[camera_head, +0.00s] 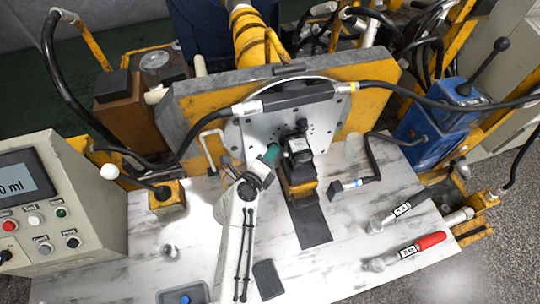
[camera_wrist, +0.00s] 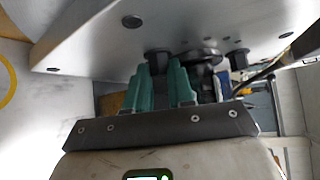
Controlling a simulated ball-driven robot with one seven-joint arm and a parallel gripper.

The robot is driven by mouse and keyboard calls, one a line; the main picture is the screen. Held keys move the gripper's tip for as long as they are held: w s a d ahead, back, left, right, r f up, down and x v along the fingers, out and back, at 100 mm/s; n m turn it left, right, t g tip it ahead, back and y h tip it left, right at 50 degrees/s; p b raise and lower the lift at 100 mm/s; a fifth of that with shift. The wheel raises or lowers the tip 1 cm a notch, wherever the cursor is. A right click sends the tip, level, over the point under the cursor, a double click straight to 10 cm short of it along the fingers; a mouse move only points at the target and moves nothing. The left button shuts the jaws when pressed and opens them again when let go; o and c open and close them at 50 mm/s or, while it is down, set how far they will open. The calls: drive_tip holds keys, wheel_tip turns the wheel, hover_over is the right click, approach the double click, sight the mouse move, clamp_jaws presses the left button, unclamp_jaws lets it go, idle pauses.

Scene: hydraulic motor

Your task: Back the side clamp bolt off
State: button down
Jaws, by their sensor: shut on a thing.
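My gripper (camera_head: 271,154) reaches up to the lower left part of the grey round plate (camera_head: 240,140) of the motor. In the wrist view, the teal fingers of my gripper (camera_wrist: 160,82) are shut on a dark bolt head (camera_wrist: 157,57) that sticks out from the underside of the pale metal plate (camera_wrist: 100,40). The bolt is partly hidden by the fingers. I take it as the side clamp bolt, and I cannot tell how far it is screwed in. In the head view my fingers hide it.
A black and yellow block (camera_head: 300,178) stands close right of my gripper. A second dark bolt head (camera_wrist: 238,58) is right of my fingers. Two labelled tools, one with a red handle (camera_head: 431,240), lie on the right of the marble-patterned table (camera_head: 340,270).

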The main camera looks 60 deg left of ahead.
drive_tip(key=n+t+y+b, duration=0.1)
drive_tip(key=n+t+b, duration=0.1)
drive_tip(key=b, duration=0.3)
drive_tip(key=f+n+t+y+b, duration=0.1)
drive_tip(key=n+t+b, duration=0.1)
drive_tip(key=b, duration=0.4)
drive_tip(key=f+n+t+y+b, duration=0.1)
drive_tip(key=n+y+b, duration=0.1)
drive_tip(key=b, duration=0.3)
drive_tip(key=shift+n+t, duration=0.4)
drive_tip(key=shift+n, duration=0.3)
drive_tip(key=shift+r+b, duration=0.15)
drive_tip(key=shift+b, duration=0.15)
drive_tip(key=c, duration=1)
unclamp_jaws()
drive_tip(key=shift+o, duration=0.2)
drive_tip(key=s+d+p, duration=0.2)
drive_tip(key=s+d, duration=0.5)
drive_tip(key=s, duration=0.4)
drive_tip(key=shift+p, duration=0.3)
